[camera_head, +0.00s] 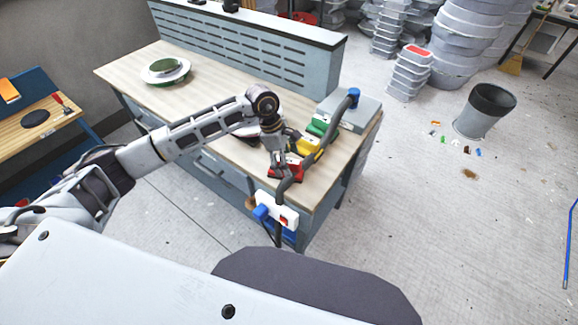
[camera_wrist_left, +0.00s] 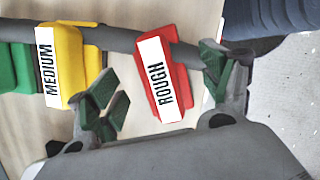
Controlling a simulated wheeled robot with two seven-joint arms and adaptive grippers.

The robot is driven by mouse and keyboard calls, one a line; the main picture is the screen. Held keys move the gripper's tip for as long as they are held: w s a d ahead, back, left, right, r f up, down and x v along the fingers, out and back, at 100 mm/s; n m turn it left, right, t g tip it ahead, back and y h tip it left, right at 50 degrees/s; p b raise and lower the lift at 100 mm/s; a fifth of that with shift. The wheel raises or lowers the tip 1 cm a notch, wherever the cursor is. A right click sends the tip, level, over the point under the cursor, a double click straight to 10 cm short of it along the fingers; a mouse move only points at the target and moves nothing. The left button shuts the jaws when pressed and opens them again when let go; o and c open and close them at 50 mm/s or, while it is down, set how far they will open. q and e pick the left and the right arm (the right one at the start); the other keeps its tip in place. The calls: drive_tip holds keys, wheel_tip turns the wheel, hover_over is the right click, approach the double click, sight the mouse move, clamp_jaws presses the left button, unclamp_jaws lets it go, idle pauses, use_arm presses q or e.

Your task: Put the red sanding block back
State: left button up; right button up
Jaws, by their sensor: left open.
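The red sanding block (camera_wrist_left: 167,72), with a white label reading ROUGH, lies on the wooden bench top (camera_head: 200,100). In the head view the red block (camera_head: 295,172) is near the bench's front corner, partly hidden by my left gripper (camera_head: 280,163). My left gripper is open above it. In the left wrist view the block is between the spread green-padded fingers, with a gap on each side. The yellow block (camera_wrist_left: 67,65), labelled MEDIUM, lies to its left, and a green block (camera_wrist_left: 15,65) is farther left. My right gripper is not in view.
A dark hose (camera_head: 325,140) runs beside the blocks and over the bench edge. A grey case (camera_head: 358,112) stands behind them. A white-and-red box (camera_head: 277,212) is on the bench's front side.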

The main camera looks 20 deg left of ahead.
use_arm(q)
drive_tip(key=b+v, duration=0.1)
drive_tip(key=v, duration=0.7)
drive_tip(key=shift+r, duration=0.15)
idle(0.3)
idle(0.9)
idle(0.9)
